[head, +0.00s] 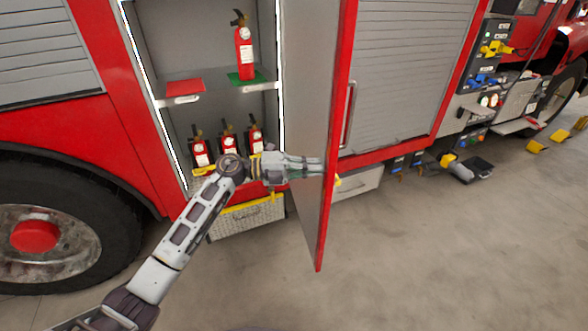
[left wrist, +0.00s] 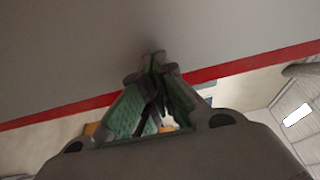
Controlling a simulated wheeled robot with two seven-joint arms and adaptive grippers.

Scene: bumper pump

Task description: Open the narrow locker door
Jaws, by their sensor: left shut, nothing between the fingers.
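The narrow locker door (head: 312,70) stands swung well out from the red truck, with a grey inner face and a red edge. The locker (head: 185,50) behind it is open to view. My left gripper (head: 318,168) is at the inner face of the door, near its lower part. In the left wrist view the shut fingertips (left wrist: 153,62) are at the grey door panel (left wrist: 80,45), with nothing between them; I cannot tell whether they press on it. The red door edge (left wrist: 60,112) runs behind the fingers. My right gripper is not in view.
Inside the locker, a fire extinguisher (head: 243,50) stands on a green pad on the shelf, and several more (head: 228,138) stand below. A drawer (head: 245,218) sits under the locker. A large wheel (head: 50,240) is at left.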

